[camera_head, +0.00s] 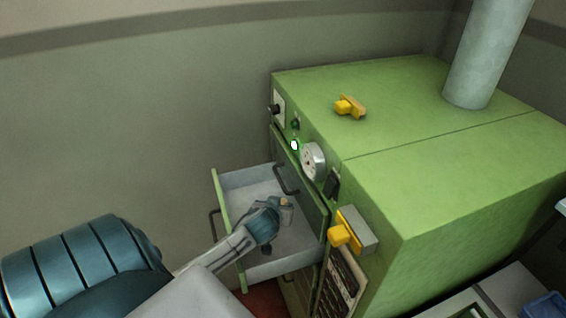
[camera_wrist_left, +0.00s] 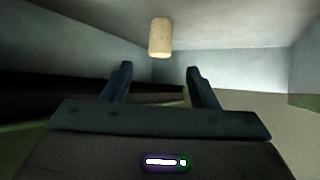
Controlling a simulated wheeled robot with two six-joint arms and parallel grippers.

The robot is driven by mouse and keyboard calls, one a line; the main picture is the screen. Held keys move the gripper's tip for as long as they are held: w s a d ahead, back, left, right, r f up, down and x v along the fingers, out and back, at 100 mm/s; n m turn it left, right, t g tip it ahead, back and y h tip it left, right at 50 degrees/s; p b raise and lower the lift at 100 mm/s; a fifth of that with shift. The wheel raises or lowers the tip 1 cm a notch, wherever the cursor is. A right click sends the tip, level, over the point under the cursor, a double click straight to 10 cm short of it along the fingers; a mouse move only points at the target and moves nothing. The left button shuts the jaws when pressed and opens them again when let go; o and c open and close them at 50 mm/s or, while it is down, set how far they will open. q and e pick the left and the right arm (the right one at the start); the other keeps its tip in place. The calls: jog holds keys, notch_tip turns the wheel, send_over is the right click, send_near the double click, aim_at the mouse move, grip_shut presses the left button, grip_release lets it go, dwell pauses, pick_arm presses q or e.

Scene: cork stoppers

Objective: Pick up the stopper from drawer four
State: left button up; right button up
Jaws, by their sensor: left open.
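A pale tan cork stopper (camera_wrist_left: 160,37) stands in the open drawer, ahead of my left fingers in the left wrist view. In the head view a small tan spot by my gripper appears to be the stopper (camera_head: 285,202), partly hidden. The open drawer (camera_head: 243,178) has light grey insides and sticks out from the green cabinet; its number cannot be read. My left gripper (camera_head: 281,212) reaches down into it. In the left wrist view its two fingers (camera_wrist_left: 158,80) are apart, with nothing between them. The stopper lies beyond the fingertips, roughly centred. My right gripper is not in view.
Drawer walls surround my left gripper closely. A plain wall stands behind.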

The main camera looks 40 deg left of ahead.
aim_at(283, 202)
pick_arm(q)
jog(key=shift+w+a+f+p, duration=0.25)
jog(key=shift+w+a+p, duration=0.1)
jog(key=shift+w+p, duration=0.35)
jog(key=shift+p+x, duration=0.55)
jog(key=shift+x, duration=0.35)
jog(key=shift+w+a+f, duration=0.2)
jog(key=shift+w+f, duration=0.15)
jog(key=shift+f, duration=0.2)
jog(key=c, duration=0.8)
jog(key=shift+c, duration=1.1)
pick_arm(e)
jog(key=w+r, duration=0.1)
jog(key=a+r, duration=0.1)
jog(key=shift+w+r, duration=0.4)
